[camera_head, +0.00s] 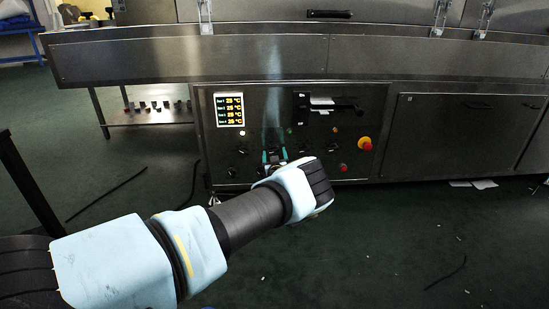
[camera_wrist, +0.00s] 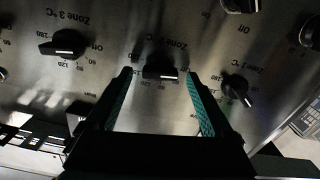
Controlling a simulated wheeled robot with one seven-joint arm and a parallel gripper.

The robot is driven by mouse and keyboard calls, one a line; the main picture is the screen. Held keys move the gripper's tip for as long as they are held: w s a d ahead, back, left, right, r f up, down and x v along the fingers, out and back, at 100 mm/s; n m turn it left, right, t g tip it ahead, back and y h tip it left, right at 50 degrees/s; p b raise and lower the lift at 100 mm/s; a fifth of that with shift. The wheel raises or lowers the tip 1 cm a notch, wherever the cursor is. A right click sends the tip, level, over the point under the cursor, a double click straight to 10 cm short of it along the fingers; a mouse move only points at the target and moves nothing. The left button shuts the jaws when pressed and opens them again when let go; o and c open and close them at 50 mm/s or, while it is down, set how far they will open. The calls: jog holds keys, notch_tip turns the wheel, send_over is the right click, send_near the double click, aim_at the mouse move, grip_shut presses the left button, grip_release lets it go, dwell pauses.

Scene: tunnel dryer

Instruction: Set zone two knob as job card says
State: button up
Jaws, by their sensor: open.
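The zone two knob (camera_wrist: 160,68) is black with a white mark and sits under the label "Zone 2 °C" in the wrist view. Its exact setting is hard to read. My gripper (camera_wrist: 158,82) is open, with one teal-padded finger on each side of this knob; I cannot tell whether they touch it. In the head view my gripper (camera_head: 275,156) is at the control panel (camera_head: 365,105), partly hiding the knobs. A white paper (camera_head: 321,101) on the panel may be the job card; its writing is too small to read.
The zone three knob (camera_wrist: 64,44) is left of the fingers and the zone one knob (camera_wrist: 238,88) is close on the right. A temperature display (camera_head: 230,110) and a red emergency button (camera_head: 365,143) are on the panel.

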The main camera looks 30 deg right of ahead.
jog(key=shift+w, duration=0.1)
jog(key=c, duration=1.4)
jog(key=shift+o, duration=0.2)
